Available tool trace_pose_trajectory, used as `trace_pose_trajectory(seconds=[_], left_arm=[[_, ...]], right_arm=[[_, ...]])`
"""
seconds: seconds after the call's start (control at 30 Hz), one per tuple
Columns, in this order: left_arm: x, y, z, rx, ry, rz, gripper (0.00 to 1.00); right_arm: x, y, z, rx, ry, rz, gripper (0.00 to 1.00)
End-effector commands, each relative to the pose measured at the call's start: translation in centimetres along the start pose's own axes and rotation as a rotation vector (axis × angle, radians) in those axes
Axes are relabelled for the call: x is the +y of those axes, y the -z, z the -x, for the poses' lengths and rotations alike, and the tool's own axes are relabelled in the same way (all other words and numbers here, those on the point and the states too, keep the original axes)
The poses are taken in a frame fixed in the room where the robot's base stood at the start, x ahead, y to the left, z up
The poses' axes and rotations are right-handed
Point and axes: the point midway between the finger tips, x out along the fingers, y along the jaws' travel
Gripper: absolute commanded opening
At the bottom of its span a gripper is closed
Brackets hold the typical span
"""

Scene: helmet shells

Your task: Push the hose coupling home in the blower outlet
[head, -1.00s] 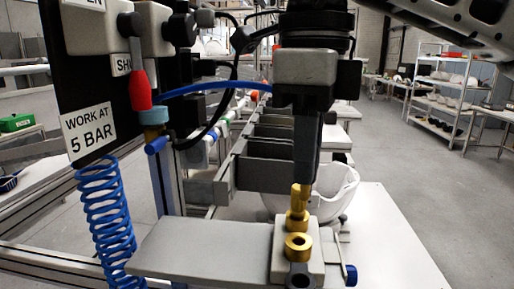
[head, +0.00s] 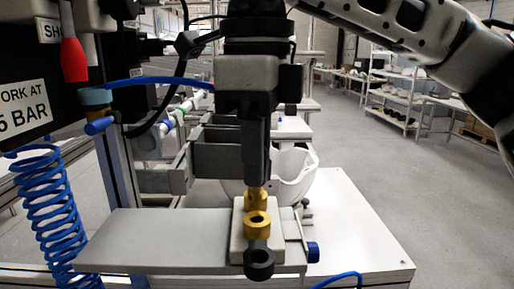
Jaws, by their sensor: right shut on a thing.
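My right gripper (head: 256,182) hangs fingers down in the middle of the head view. It is shut on a brass piece (head: 256,199), apparently the hose coupling, whose lower part shows just under the fingertips. The piece is upright over a pale block (head: 238,236) at the end of a grey plate. I cannot tell which opening is the blower outlet, or how deep the brass piece sits. My left gripper is not in view.
The grey plate (head: 150,238) reaches left from the block. A white helmet shell (head: 295,172) is behind the block. The white table (head: 355,235) is clear at right.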

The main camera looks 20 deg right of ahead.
Motion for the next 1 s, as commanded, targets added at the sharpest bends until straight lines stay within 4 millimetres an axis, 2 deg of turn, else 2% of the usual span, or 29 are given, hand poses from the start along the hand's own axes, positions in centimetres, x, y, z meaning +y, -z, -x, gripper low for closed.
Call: trace_pose_trajectory(seconds=[0.1,0.5,1.0], left_arm=[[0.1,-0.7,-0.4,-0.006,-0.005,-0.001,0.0],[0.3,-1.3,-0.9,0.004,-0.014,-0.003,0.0],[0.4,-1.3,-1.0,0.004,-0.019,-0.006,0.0]], right_arm=[[0.0,0.0,-1.2,0.0,0.0,0.0,0.0],[0.0,0.0,-3.7,0.0,-0.001,-0.001,0.0],[0.0,0.0,-4.3,0.0,0.0,-0.001,0.0]])
